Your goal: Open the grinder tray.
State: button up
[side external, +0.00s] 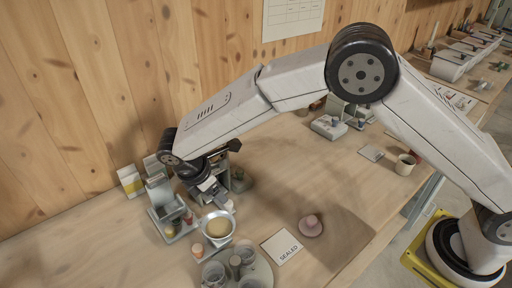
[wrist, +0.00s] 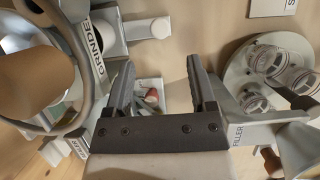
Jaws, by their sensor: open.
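The grinder (wrist: 97,50) shows at the upper left of the wrist view, a pale body with its name on the side. A pale block with a round, knob-like end (wrist: 158,27) sticks out beside the label; I cannot tell whether it is the tray's handle. My gripper (wrist: 160,85) is open, and nothing shows held between its fingers. The grinder lies to the left of and beyond the fingers, apart from them. In the side external view my gripper (side external: 213,190) hangs low among the grey machines, and my wrist hides part of them.
The filler (wrist: 237,130) and a round plate with jars (wrist: 232,75) stand close on the right. A bowl of tan feed (side external: 217,226) stands in front of my gripper. A SEALED card (side external: 282,246) and a pinkish round object (side external: 311,225) lie on otherwise open bench.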

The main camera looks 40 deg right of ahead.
jog(key=shift+x, duration=3.35)
grip_shut()
